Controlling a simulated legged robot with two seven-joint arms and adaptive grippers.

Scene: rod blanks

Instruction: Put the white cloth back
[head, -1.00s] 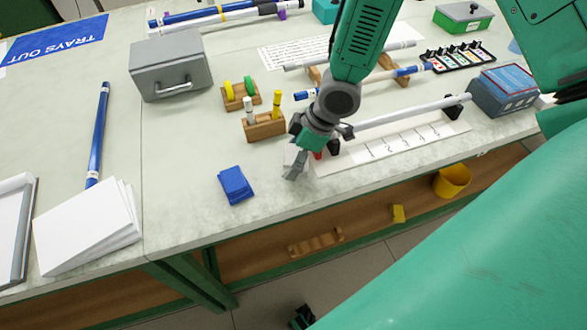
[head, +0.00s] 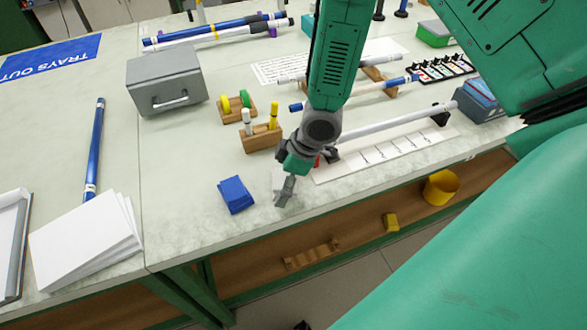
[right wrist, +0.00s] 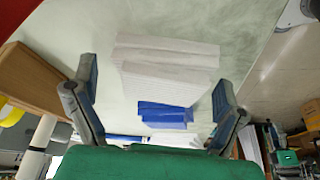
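The white cloth (right wrist: 168,68) lies folded on the pale table, seen between the spread fingers in the right wrist view. In the head view only a small pale part of it (head: 278,179) shows beside my right gripper, which hides the rest. My right gripper (head: 284,189) is low over the table near its front edge. In the right wrist view its two fingers (right wrist: 155,95) are wide apart with nothing gripped. A folded blue cloth (head: 235,194) lies just left of the gripper and also shows close to the white cloth in the wrist view (right wrist: 165,113). My left gripper is not in view.
A wooden block with upright pens (head: 261,138) stands behind the gripper. A white numbered strip (head: 385,150) with a rod above it lies to the right. A grey box (head: 168,82) stands back left. A white paper stack (head: 80,240) lies front left. Table between is clear.

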